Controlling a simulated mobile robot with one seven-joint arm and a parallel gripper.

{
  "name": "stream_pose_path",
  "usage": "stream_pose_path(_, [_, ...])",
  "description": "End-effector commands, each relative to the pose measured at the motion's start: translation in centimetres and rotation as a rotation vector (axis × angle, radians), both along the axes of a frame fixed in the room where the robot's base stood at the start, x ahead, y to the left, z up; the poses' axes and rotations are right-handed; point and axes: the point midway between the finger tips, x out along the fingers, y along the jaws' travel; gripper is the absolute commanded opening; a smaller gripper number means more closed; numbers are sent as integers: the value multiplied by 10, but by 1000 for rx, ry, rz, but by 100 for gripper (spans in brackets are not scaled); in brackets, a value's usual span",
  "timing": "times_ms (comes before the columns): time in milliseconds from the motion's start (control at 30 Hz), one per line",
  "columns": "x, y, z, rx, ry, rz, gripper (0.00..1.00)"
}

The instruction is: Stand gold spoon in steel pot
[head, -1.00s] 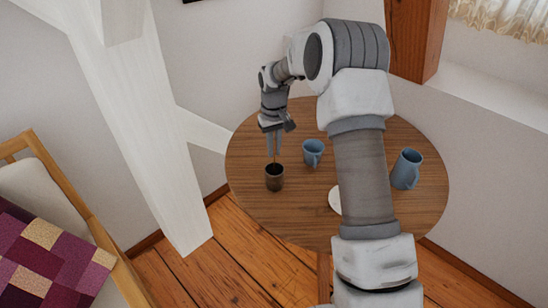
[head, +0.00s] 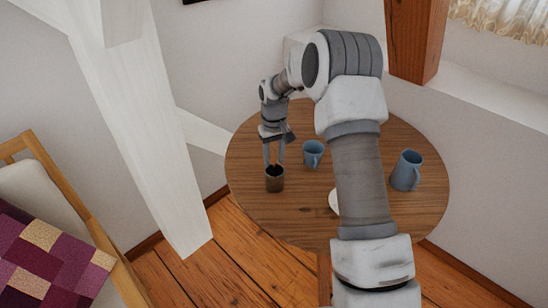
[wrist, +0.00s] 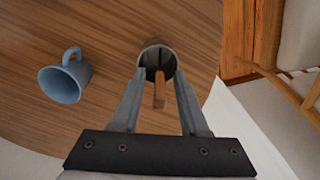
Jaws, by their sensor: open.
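The steel pot (head: 275,181) is a small dark cup-like vessel upright near the left edge of the round wooden table. It also shows in the wrist view (wrist: 146,58). The gold spoon (wrist: 160,92) is in the pot, its brownish handle rising past the rim toward the wrist camera. In the head view the spoon is hard to make out. My gripper (head: 274,162) is just above the pot, pointing down. Its fingers are apart, one on each side of the spoon, and a gap shows between them and the handle in the wrist view.
A blue mug (head: 312,151) stands right of the pot, close to my gripper. A taller blue jug (head: 407,171) stands at the table's right. A white item (head: 334,201) is mostly hidden behind my arm. A white timber brace (head: 150,120) rises left of the table.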

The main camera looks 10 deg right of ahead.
Motion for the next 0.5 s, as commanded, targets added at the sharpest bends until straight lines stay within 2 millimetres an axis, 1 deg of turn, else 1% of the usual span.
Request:
stream_pose_path(167, [1,0,11,0,-3,0,44])
stream_pose_path(267, [1,0,28,0,-4,-1,44])
stream_pose_path(500, [1,0,81,0,-4,0,44])
